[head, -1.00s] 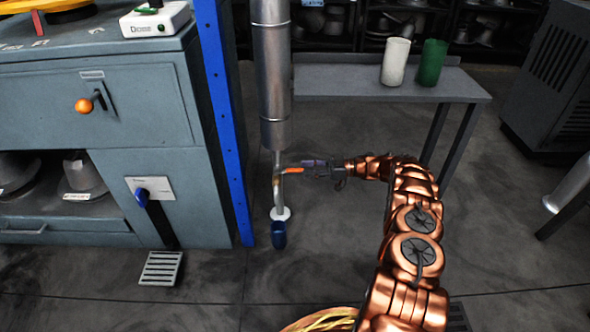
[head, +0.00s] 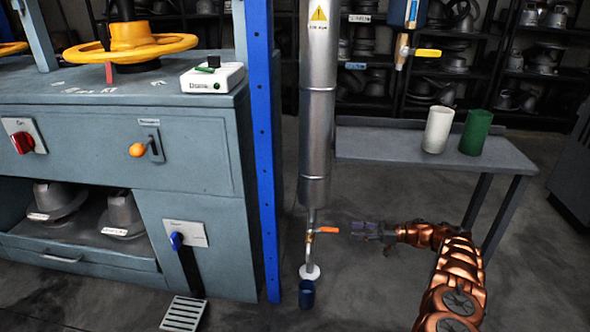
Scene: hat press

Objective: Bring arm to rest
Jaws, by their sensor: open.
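My copper-coloured arm reaches in from the lower right of the head view. My gripper (head: 358,229) points left at its end. It is open and appears empty. It is close to the right of an orange-handled valve (head: 328,230) on a thin pipe below a tall silver cylinder (head: 317,120). A gap shows between the gripper and the handle, though depth is hard to judge. The fingers are small and dark here.
A blue cup (head: 307,294) stands beneath the pipe's white outlet (head: 310,272). A grey side table (head: 390,146) carries a white cup (head: 438,130) and a green cup (head: 475,132). The grey press cabinet (head: 190,160) and a blue post (head: 263,150) are at left. Open floor lies below the table.

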